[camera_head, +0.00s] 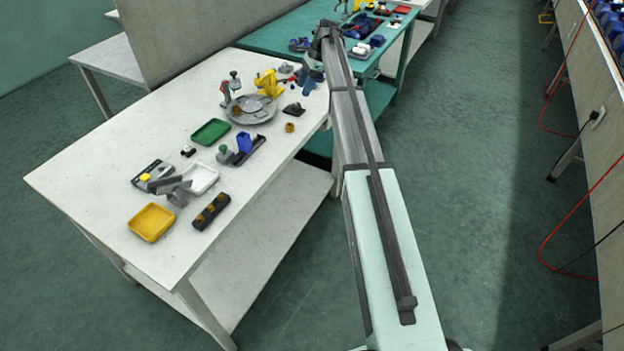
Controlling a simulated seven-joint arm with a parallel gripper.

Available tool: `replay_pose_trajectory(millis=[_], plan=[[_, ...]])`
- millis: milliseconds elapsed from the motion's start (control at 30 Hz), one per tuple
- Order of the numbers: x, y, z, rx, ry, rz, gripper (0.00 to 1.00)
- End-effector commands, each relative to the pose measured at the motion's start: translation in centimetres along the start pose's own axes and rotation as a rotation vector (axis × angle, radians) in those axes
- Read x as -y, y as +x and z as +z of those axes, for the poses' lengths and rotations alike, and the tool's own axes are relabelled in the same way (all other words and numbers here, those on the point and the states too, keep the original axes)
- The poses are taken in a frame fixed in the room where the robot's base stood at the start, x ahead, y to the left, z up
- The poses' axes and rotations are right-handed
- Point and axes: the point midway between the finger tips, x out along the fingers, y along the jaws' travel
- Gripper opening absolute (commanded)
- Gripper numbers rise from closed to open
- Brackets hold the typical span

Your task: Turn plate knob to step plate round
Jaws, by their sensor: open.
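The round grey plate (262,116) lies flat near the far end of the white table, with small parts on it. Its knob is too small to tell for certain; a small dark piece on a black base (293,108) sits just right of the plate and may be it. My arm reaches from the bottom right to the far end of the table and bends down there. My gripper (307,88) is open, up and to the right of the plate, apart from it. Its fingertips are small and hard to make out.
A green tray (211,132), white tray (201,179), yellow tray (152,223) and black block (211,211) lie nearer. The table's left side is clear.

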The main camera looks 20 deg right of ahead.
Motion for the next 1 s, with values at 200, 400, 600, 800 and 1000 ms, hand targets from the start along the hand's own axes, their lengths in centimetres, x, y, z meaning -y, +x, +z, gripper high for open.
replay_pose_trajectory(millis=[200,400,600,800,1000], plan=[[0.1,-3.6,0.0,0.000,-0.001,-0.001,0.62],[0.1,-6.8,0.0,0.000,-0.001,-0.001,0.62],[-3.4,-5.1,0.3,-0.006,-0.170,-0.027,0.62],[-6.2,-3.8,0.5,-0.017,-0.341,-0.054,0.62],[-9.0,-2.5,0.7,-0.033,-0.513,-0.078,0.62]])
